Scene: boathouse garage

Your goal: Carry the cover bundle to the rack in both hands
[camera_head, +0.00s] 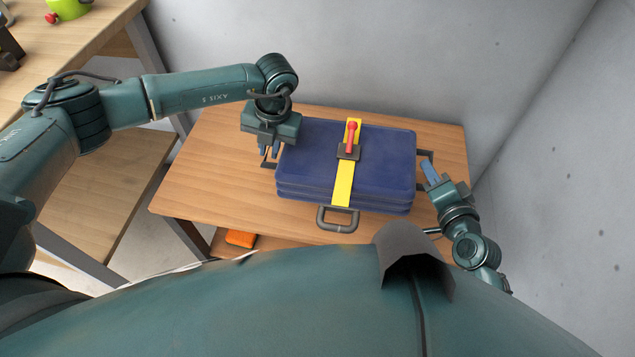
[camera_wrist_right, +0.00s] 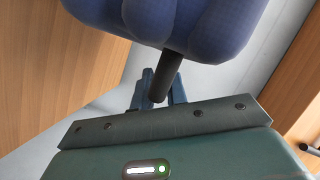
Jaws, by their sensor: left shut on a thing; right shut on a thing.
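The cover bundle (camera_head: 385,165) is a dark blue, layered, folded block with a yellow strap (camera_head: 343,185) and a red-handled buckle (camera_head: 350,138). It sits over the wooden rack top (camera_head: 200,185); I cannot tell if it touches the wood. A grey handle (camera_head: 338,220) sticks out at its front. My left gripper (camera_head: 269,155) is shut on the handle at the bundle's left side. My right gripper (camera_head: 430,170) is shut on the handle at its right side. In the right wrist view, a dark handle bar (camera_wrist_right: 173,70) runs from the blue bundle (camera_wrist_right: 175,20) between my right fingers (camera_wrist_right: 158,90).
A wooden workbench (camera_head: 75,50) stands at the left with a green object (camera_head: 70,8) on it. An orange object (camera_head: 240,238) lies on a lower wooden shelf (camera_head: 280,243). Grey walls close in behind and at the right.

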